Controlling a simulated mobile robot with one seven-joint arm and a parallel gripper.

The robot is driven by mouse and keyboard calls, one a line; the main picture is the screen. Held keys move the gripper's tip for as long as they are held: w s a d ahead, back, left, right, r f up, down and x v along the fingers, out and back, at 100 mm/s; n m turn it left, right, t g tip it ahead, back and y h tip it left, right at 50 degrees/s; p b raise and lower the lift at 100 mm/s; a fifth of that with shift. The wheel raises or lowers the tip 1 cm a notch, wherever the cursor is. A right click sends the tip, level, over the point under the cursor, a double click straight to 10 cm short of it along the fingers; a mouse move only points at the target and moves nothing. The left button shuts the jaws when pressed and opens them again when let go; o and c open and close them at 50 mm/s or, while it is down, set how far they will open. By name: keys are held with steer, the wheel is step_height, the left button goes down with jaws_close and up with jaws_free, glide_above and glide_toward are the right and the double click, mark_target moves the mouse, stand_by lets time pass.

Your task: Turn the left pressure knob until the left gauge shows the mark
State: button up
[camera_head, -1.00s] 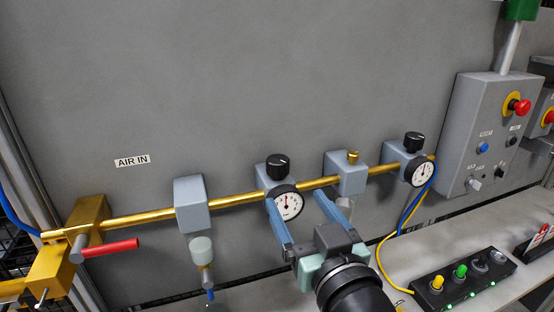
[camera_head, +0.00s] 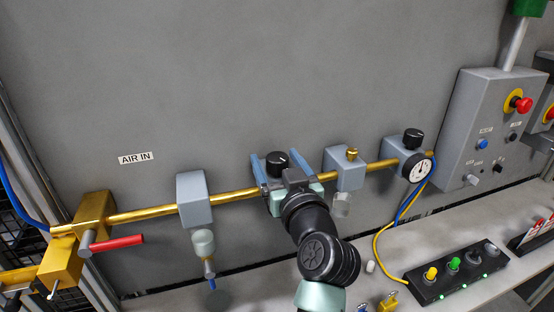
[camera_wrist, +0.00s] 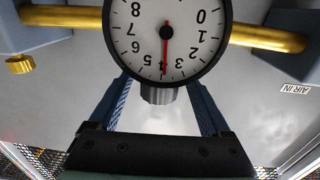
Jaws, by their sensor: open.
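The left pressure knob (camera_head: 277,163) is black in the head view, on top of the left regulator on the brass pipe. My gripper (camera_head: 275,154) is open, its two blue fingers one on each side of that knob with visible gaps. In the wrist view the knob's ribbed side (camera_wrist: 157,95) shows between the fingers. The left gauge (camera_wrist: 140,40) appears upside down in the wrist view, its red needle pointing near the 4; I cannot make out a separate mark. In the head view my gripper hides this gauge. The right knob (camera_head: 413,138) and right gauge (camera_head: 421,168) are clear.
The brass pipe (camera_head: 235,197) runs along the grey wall panel. A grey filter block (camera_head: 194,200) stands left of my gripper, another block with a brass cap (camera_head: 344,170) right. A button box (camera_head: 457,273) lies on the bench. The wall above is clear.

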jaws_close()
stand_by(0.3)
